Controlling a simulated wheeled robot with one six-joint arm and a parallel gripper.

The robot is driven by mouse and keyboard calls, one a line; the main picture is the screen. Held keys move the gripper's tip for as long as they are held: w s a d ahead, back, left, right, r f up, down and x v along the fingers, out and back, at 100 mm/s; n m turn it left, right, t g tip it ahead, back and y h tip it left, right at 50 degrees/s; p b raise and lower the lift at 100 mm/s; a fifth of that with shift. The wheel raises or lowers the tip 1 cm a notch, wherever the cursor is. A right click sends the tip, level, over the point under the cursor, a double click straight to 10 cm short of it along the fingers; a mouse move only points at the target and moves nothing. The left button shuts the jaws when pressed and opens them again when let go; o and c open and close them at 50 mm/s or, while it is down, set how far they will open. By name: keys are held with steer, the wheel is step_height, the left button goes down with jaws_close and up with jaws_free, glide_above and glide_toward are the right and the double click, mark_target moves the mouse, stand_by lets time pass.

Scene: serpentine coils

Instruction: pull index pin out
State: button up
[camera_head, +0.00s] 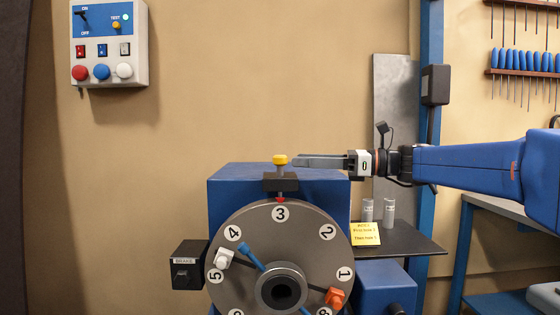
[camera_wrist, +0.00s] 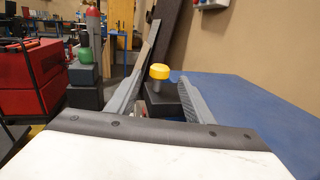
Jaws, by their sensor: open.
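The index pin has a yellow knob (camera_head: 280,160) on a thin metal stem. It stands upright in a black block (camera_head: 281,182) above the number 3 of the grey numbered disc (camera_head: 225,285). My gripper (camera_head: 297,162) reaches in level from the right, its fingertips close to the knob. In the wrist view the yellow knob (camera_wrist: 159,71) shows between the two spread fingers of my gripper (camera_wrist: 158,85), and neither finger visibly touches it. The black block (camera_wrist: 178,100) sits below the knob there. The lower part of the pin is hidden inside the block.
A blue housing (camera_head: 232,188) stands behind the disc. A brake box (camera_head: 188,266) is at its left. A shelf (camera_head: 415,243) with two grey cylinders and a yellow note (camera_head: 365,234) is at the right. A control box (camera_head: 109,45) hangs upper left. Space above the knob is clear.

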mark_target(280, 160)
steer(key=shift+x, duration=3.6)
